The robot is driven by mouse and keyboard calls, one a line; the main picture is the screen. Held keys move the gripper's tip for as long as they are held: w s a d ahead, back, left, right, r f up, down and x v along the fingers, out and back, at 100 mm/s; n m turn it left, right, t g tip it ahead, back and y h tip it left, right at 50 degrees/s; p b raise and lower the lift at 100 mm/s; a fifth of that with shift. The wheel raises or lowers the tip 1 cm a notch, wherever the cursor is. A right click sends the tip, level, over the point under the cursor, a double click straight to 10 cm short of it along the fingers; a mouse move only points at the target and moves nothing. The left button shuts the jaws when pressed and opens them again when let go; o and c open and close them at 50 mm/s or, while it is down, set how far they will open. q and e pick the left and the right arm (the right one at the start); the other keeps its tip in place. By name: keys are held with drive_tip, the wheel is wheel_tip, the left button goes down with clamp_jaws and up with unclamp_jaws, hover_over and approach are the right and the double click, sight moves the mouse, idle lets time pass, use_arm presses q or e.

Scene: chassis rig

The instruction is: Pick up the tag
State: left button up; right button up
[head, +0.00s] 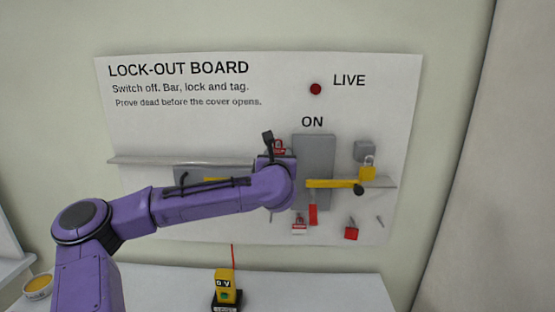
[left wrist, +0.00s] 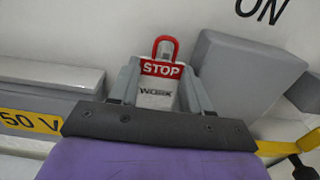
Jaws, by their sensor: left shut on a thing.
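A white tag with a red STOP band and a red loop at its top (left wrist: 160,82) sits between the two grey fingers of my left gripper (left wrist: 162,88), which is shut on it. In the head view the tag's red part (head: 279,147) shows just above my purple left wrist, in front of the lock-out board (head: 180,130). The left gripper (head: 278,149) is largely hidden behind that wrist. The tag's lower edge is hidden by the gripper body in the left wrist view. My right gripper is in neither view.
A second red-and-white tag (head: 300,224) and a red padlock (head: 351,233) hang below. A yellow meter (head: 225,283) stands on the bench.

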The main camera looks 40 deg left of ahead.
use_arm(q)
drive_tip(key=b+v, duration=0.9)
drive_tip(key=v, duration=0.9)
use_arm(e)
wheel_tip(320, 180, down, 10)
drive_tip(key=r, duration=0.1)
use_arm(q)
drive_tip(key=p, duration=0.9)
approach(278, 152)
drive_tip(key=shift+x, duration=4.5)
drive_tip(key=shift+r+p+v, duration=0.2)
drive_tip(key=shift+p+v, duration=0.6)
drive_tip(key=shift+v, duration=0.5)
drive_tip(key=shift+s+d+f, duration=0.1)
drive_tip(key=shift+s+d, duration=0.05)
drive_tip(key=shift+b+v, duration=0.6)
drive_tip(key=shift+v, duration=0.2)
drive_tip(key=shift+b+v, duration=1.25)
drive_tip(key=shift+v, duration=0.85)
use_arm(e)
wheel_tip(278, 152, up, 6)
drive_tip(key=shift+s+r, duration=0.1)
